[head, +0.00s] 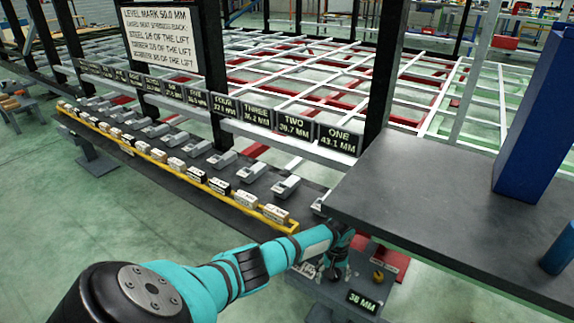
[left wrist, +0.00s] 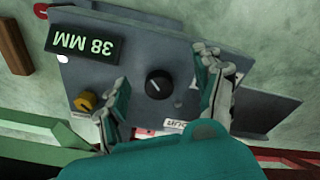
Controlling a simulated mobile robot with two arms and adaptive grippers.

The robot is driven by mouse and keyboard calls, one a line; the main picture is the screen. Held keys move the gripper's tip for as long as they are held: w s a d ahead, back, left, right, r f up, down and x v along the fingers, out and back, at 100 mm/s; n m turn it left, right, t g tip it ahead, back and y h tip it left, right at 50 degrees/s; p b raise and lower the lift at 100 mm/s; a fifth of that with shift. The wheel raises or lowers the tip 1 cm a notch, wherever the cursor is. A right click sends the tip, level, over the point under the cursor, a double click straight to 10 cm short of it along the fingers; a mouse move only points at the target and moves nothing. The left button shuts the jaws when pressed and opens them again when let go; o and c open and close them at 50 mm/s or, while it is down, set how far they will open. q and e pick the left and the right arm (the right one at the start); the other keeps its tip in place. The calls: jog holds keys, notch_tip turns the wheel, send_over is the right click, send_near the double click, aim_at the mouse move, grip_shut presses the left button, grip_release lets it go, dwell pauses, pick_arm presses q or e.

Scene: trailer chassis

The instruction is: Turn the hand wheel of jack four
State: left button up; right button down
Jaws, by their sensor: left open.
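A grey control panel (left wrist: 185,50) fills the middle of the left wrist view. It carries a round black knob (left wrist: 158,84) with a white mark, a yellow knob (left wrist: 86,101) and a lit display (left wrist: 86,44) reading 38 MM. My left gripper (left wrist: 163,78) is open, with one finger on each side of the black knob; contact cannot be told. In the head view my left gripper (head: 335,268) is over the panel, beside the yellow knob (head: 378,277) and the display (head: 363,301). The FOUR sign (head: 227,108) hangs on the frame rail. I cannot pick out jack four's hand wheel.
A dark grey tabletop (head: 440,210) with a blue block (head: 540,125) juts in close to my left gripper. A yellow-edged rail (head: 165,158) with several labelled blocks runs along the left. A large sign (head: 160,38) stands behind. Green floor is clear at lower left.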

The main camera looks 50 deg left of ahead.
pick_arm(q)
jog(key=s+d+f+m+p, duration=0.2)
jog(key=s+p, duration=0.3)
jog(key=s, duration=0.3)
jog(key=s+d+f+m+p, duration=0.2)
jog(key=s+p, duration=0.3)
jog(key=s, duration=0.3)
jog(key=s+d+f+m+p, duration=0.2)
jog(key=s+p, duration=0.3)
jog(key=s, duration=0.3)
jog(key=shift+s+f+m, duration=0.3)
jog(key=shift+s+f, duration=0.1)
jog(key=shift+f, duration=0.05)
